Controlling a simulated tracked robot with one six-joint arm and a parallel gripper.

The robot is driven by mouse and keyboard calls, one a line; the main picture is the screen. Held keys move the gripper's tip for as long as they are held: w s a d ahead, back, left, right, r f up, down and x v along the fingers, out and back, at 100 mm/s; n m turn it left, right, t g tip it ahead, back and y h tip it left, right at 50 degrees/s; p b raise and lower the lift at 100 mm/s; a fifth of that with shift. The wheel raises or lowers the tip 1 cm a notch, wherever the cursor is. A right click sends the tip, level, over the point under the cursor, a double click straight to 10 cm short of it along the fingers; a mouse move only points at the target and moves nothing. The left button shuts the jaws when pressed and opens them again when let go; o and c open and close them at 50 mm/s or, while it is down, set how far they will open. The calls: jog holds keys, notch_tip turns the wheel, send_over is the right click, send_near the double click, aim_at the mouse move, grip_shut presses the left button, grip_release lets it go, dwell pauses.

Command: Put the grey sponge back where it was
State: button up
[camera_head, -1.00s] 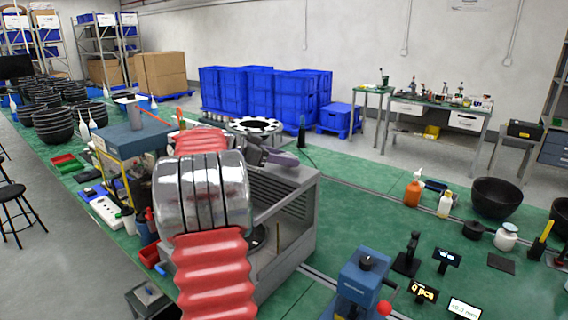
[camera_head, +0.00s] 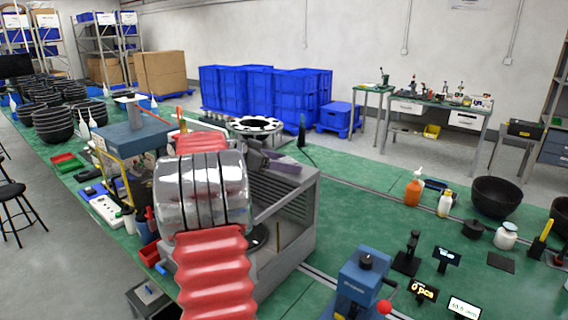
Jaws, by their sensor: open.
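The grey sponge (camera_head: 287,165), slightly purple in tint, appears to lie flat on top of the grey slatted housing (camera_head: 297,184). My gripper (camera_head: 262,157) is dark grey, small in view and just left of the sponge. It is open, with a small part of it close to the sponge's left end. I cannot tell whether it touches the sponge. My own silver and red arm hides much of the gripper's near side and part of the housing.
A round ring with holes (camera_head: 255,125) sits behind the gripper. A blue-topped stand (camera_head: 131,137) is to the left. A blue press (camera_head: 362,283) with a red knob stands at front right.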

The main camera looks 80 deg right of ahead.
jog(key=shift+r, duration=0.15)
jog(key=v, duration=1.2)
dwell(0.6)
jog(key=w+a+f+n+t+y, duration=0.1)
jog(key=w+a+f+n+t, duration=0.25)
jog(key=a, duration=0.65)
jog(key=w+a+n+t, duration=0.35)
jog(key=a+n, duration=0.25)
jog(key=a, duration=0.4)
jog(key=w+a+f+n+t+y, duration=0.15)
jog(key=w+a+n, duration=0.3)
jog(key=a, duration=0.55)
jog(key=s+a+f+n+t+y, duration=0.1)
jog(key=a+f+n+t+y, duration=0.1)
jog(key=a, duration=0.8)
jog(key=s+a+f+n+t+y, duration=0.2)
jog(key=a+n, duration=0.4)
jog(key=a, duration=0.4)
jog(key=s+a+f+n+t+y, duration=0.2)
jog(key=a+f+n+y, duration=0.1)
jog(key=a, duration=0.7)
jog(key=shift+s+a+f+n+t, duration=0.2)
jog(key=shift+a+f+n+t, duration=0.2)
jog(key=shift+f+n, duration=0.6)
jog(key=shift+r, duration=0.15)
